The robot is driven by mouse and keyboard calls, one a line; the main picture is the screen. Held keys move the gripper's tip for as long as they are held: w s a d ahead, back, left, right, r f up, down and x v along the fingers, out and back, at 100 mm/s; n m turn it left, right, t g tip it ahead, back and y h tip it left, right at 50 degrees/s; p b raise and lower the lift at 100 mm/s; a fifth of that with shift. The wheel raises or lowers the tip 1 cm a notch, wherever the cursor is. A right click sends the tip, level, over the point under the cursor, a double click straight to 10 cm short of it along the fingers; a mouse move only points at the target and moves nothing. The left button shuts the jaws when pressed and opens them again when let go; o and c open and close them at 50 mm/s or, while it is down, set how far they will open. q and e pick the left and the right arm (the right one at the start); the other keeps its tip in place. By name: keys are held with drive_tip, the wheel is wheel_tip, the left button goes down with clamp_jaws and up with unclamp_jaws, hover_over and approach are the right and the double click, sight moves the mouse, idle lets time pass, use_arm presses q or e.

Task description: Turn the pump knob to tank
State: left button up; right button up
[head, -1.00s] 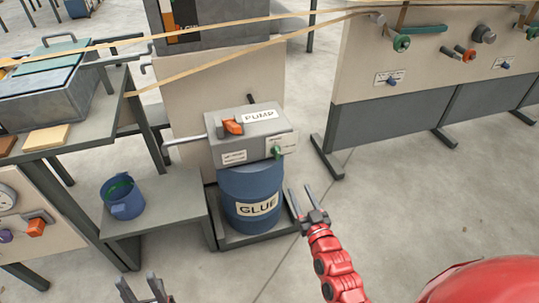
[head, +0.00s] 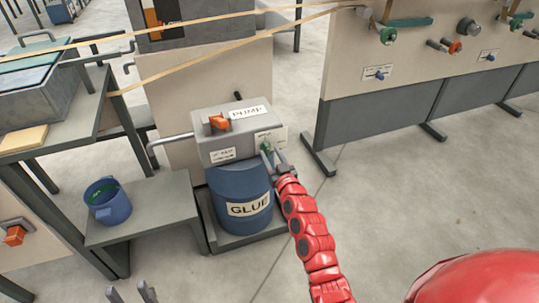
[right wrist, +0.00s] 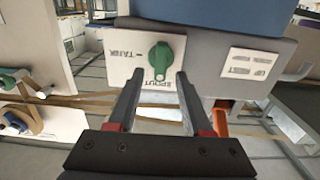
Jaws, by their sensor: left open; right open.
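The pump box (head: 225,148) sits on the blue glue drum (head: 240,190). A green knob (head: 266,148) is on its front right; in the head view it is partly hidden by my right gripper. In the right wrist view the green knob (right wrist: 160,57) is on a white plate (right wrist: 140,68) lettered TANK at the left and SPOUT below. Its narrow end points down to SPOUT. My right gripper (right wrist: 162,76) is open, its fingertips just short of the knob, one to each side; contact is not clear. My left gripper (head: 132,292) is open at the bottom edge, away from the pump.
An orange handle (head: 218,122) is on top of the pump box. A blue bucket (head: 108,203) stands on a low grey bench (head: 150,212) to the left. Tan bands cross above. A panel with valves (head: 400,60) stands at the right; the floor before it is clear.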

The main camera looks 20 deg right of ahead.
drive_tip(key=shift+w, duration=0.75)
drive_tip(key=shift+c, duration=0.3)
clamp_jaws()
